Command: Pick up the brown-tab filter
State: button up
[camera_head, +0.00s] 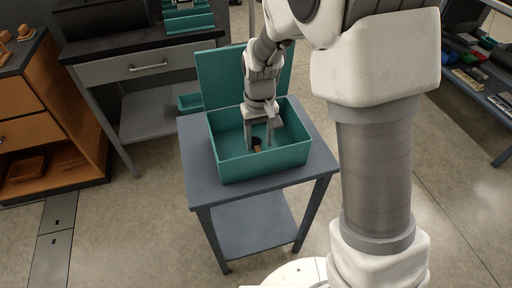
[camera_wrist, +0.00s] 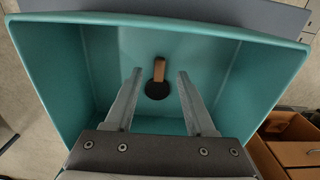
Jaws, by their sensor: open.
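The brown-tab filter (camera_wrist: 157,90) is a dark round piece with a brown tab, lying on the floor of a teal bin. It also shows in the head view (camera_head: 256,143), partly behind a finger. The teal bin (camera_head: 262,169) is open-topped and stands on a small grey table; its rim and walls fill much of the wrist view (camera_wrist: 60,75). My gripper (camera_head: 259,145) reaches down into the bin. In the wrist view its two fingers (camera_wrist: 157,72) are spread apart, with the filter in line with the gap between them. I cannot tell how far the fingertips are above it.
The grey table (camera_head: 196,172) has narrow free margins around the bin. A teal panel (camera_head: 222,75) stands upright behind the bin. A small teal tray (camera_head: 190,102) is at the back left. A workbench (camera_head: 150,65) and an orange cabinet (camera_head: 40,115) stand left; shelving (camera_head: 475,85) stands right.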

aim_at(259, 148)
notch_tip(259, 148, down, 3)
jog(key=shift+f+b, duration=0.15)
jog(key=shift+b, duration=0.2)
grip_shut()
